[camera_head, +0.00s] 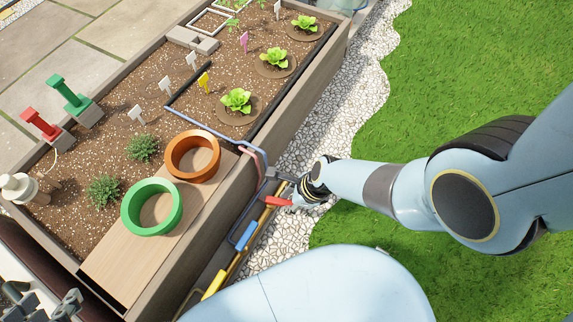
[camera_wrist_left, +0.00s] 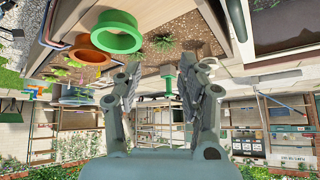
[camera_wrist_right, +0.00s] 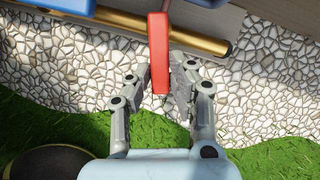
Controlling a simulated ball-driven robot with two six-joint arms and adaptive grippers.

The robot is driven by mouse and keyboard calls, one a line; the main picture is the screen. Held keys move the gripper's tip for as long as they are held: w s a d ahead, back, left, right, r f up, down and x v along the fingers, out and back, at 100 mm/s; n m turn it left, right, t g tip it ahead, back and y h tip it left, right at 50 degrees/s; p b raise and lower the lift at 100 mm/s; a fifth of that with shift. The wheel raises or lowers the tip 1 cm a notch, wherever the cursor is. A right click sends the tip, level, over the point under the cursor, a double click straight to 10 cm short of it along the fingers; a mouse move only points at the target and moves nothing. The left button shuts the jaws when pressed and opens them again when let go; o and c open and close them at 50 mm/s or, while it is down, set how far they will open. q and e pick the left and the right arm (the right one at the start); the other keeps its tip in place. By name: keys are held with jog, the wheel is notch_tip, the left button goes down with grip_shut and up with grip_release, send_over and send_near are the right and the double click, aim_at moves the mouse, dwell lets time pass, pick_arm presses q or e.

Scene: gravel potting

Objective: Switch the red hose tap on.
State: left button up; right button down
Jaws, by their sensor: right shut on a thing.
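The red hose tap's lever (camera_head: 278,201) is on the pipework along the planter's outer side. It sticks out across the pipe, away from the planter, unlike the blue lever (camera_head: 245,236) and yellow lever (camera_head: 214,284), which lie along it. In the right wrist view the red lever (camera_wrist_right: 159,50) reaches down between the fingers of my right gripper (camera_wrist_right: 160,88). The gripper is shut on it; in the head view the gripper (camera_head: 297,196) partly hides its end. My left gripper (camera_wrist_left: 161,76) is open and empty, at the lower left in the head view (camera_head: 48,305).
The planter holds a wooden board (camera_head: 110,262) with a green ring pot (camera_head: 133,228) and an orange ring pot (camera_head: 173,166). White gravel (camera_head: 345,125) and grass (camera_head: 470,60) lie outside.

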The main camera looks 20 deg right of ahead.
jog(key=shift+s+a+m, duration=0.3)
jog(key=shift+m, duration=0.4)
pick_arm(q)
jog(key=shift+s+a+r+g+p, duration=0.1)
jog(key=shift+s+r+g+p, duration=0.05)
jog(key=shift+r+g+p, duration=0.15)
jog(key=shift+s+a+r+g+p, duration=0.15)
jog(key=shift+r+g, duration=0.1)
jog(key=shift+r, duration=0.2)
jog(key=shift+s+a+r+g+p, duration=0.1)
jog(key=shift+r+g, duration=0.15)
jog(key=shift+r, duration=0.1)
pick_arm(e)
jog(key=shift+s+a+m+t+h, duration=0.15)
jog(key=shift+a+m+t+h, duration=0.1)
jog(key=shift+m, duration=0.25)
jog(key=shift+s+a+m+t+h, duration=0.15)
jog(key=shift+m+t, duration=0.1)
jog(key=shift+m, duration=0.25)
jog(key=c, duration=1.2)
grip_release()
jog(key=v, duration=1.2)
